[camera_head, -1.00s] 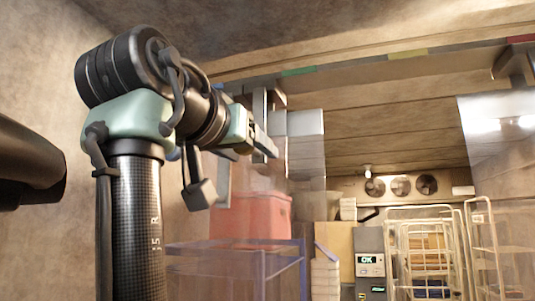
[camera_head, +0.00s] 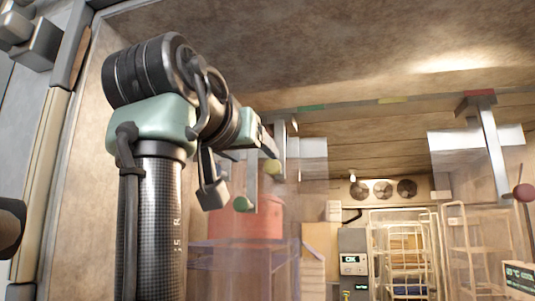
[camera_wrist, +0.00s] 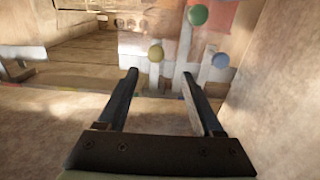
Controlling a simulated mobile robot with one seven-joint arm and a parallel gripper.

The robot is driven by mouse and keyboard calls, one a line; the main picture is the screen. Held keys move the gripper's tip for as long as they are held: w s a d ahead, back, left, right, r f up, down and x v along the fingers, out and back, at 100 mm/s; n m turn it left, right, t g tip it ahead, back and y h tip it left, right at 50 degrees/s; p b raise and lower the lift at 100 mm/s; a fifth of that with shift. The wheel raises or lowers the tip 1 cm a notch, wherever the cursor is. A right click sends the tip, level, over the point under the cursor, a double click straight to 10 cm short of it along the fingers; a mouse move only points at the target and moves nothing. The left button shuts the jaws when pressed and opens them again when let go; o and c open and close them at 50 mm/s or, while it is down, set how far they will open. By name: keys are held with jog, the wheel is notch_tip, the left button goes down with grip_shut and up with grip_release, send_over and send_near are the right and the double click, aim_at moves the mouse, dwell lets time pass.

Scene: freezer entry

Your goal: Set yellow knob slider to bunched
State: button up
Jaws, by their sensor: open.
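The yellow knob (camera_head: 271,167) hangs at the low end of a grey slider bar under the overhead rail (camera_head: 350,103). In the wrist view the yellow knob (camera_wrist: 156,53) shows between the two finger lines, beyond the tips and apart from them. My gripper (camera_head: 268,138) is open and empty, close to the yellow knob's bar in the head view; it also shows in the wrist view (camera_wrist: 159,74). The rail carries a green mark (camera_head: 311,107), a yellow mark (camera_head: 393,100) and a red mark (camera_head: 479,92). Clear curtain panels hang below.
A green knob (camera_head: 242,203) hangs left of the yellow one, and a blue-grey knob (camera_wrist: 220,60) shows close by in the wrist view. A red knob (camera_head: 524,192) hangs at the right. A red crate (camera_head: 250,222) and wire trolleys (camera_head: 400,250) stand beyond the curtain.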

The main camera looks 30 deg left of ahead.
jog(key=w+d+f+m+t+b, duration=0.1)
jog(key=w+d+f+t+b, duration=0.1)
jog(key=d+f+b, duration=0.55)
jog(key=w+d+f+t+b, duration=0.2)
jog(key=d+f, duration=0.2)
jog(key=f, duration=0.6)
jog(key=s+d+f+m+t+h+b, duration=0.2)
jog(key=s+d+f+t+h+b, duration=0.3)
jog(key=s+d+f, duration=0.8)
jog(key=s+d+b, duration=0.2)
jog(key=b, duration=0.1)
jog(key=shift+f+t, duration=0.35)
jog(key=shift+t, duration=0.05)
jog(key=shift+s, duration=0.3)
jog(key=shift+c, duration=1.4)
jog(key=shift+s, duration=0.1)
